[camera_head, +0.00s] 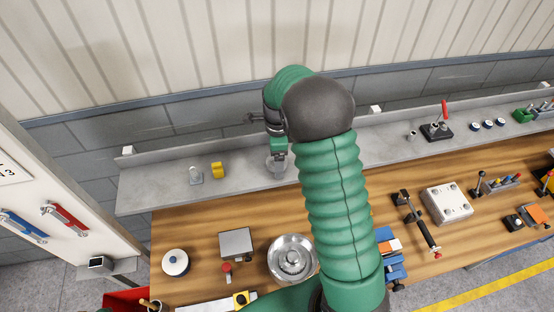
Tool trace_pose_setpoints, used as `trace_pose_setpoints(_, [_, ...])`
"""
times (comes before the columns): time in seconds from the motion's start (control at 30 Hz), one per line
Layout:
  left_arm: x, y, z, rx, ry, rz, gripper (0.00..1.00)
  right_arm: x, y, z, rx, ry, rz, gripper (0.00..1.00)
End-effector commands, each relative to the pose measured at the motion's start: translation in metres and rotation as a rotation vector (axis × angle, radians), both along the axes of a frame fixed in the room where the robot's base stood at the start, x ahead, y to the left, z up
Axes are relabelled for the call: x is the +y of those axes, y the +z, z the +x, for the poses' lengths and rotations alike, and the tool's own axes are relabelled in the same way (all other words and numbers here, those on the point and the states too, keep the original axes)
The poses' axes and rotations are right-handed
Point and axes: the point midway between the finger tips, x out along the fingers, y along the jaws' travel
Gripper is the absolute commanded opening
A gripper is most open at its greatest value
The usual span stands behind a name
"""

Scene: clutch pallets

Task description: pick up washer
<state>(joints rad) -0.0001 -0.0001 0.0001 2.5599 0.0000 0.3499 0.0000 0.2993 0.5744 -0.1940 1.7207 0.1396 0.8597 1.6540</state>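A pale round metal piece (269,168), which looks like the washer, is on the grey shelf just left of the picture's middle. My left gripper (279,164) points down at it, and its fingertips overlap the piece in the picture. The gripper hides part of the piece, and I cannot tell whether the fingers touch it or how far apart they are. My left arm's green sleeve covers the shelf and bench to the right of the gripper. My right gripper is not in view.
A small metal fitting (195,176) and a yellow block (217,170) stand left on the shelf. The wooden bench (200,218) in front holds a large round metal part (293,258), a grey block (236,243) and a white round part (175,262). A low wall backs the shelf.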

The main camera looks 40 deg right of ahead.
Motion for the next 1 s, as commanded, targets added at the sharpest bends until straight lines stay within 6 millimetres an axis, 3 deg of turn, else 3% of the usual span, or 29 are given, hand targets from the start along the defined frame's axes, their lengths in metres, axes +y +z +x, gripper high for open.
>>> trace_pose_setpoints(0.07, [0.0, -0.0009, -0.0002, 0.001, 0.0, 0.0, 0.36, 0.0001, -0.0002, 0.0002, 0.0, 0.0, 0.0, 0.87])
trace_pose_setpoints(0.67, [0.0, -0.0008, -0.0001, 0.0, 0.0, 0.0, 0.36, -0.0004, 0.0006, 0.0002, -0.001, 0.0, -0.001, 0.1])
trace_pose_setpoints(1.0, [0.0, -0.0039, -0.0001, 0.0, 0.0, 0.0, 0.36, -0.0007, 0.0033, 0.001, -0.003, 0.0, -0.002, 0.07])
